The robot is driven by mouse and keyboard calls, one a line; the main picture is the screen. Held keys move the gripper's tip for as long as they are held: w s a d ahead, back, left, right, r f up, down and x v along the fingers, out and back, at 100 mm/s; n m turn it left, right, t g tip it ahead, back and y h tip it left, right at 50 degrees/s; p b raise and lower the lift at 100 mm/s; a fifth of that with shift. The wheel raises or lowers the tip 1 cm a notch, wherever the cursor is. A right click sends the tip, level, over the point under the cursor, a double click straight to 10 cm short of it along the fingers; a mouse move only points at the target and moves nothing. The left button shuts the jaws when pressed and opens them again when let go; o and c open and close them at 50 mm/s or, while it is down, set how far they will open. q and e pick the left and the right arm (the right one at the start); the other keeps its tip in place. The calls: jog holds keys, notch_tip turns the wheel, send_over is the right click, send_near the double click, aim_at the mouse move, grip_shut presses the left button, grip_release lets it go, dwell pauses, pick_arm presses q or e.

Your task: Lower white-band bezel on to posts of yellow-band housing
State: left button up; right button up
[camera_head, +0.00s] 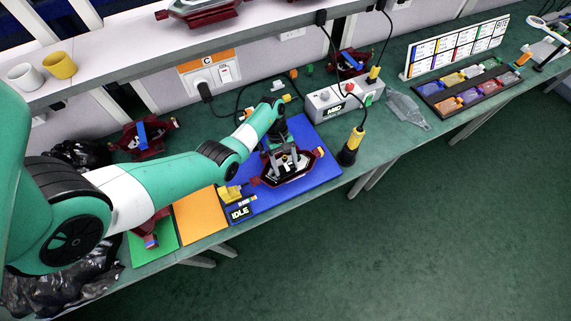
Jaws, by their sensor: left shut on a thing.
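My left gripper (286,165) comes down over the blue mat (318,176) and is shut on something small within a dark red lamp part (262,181). This part is a dark red, angular frame with a dark inside and pale pieces in the middle. I cannot tell the bezel from the housing there, nor whether they touch. The white and yellow bands and the posts are too small or hidden to make out. My right gripper is not in view.
A yellow fixture (229,193) and a small IDLE display (241,212) sit at the mat's left. Orange (200,216) and green (153,240) mats lie farther left. A grey control box (338,99) and a yellow-black tool (352,146) stand right of the mat.

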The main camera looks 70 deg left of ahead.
pick_arm(q)
jog(key=shift+f+b, duration=0.35)
jog(key=shift+f, duration=0.15)
dwell(0.3)
jog(key=o, duration=1.3)
jog(key=shift+o, duration=0.2)
jog(key=p+v, duration=0.3)
jog(key=v, duration=0.8)
jog(key=shift+r, duration=0.35)
jog(key=shift+a, duration=0.1)
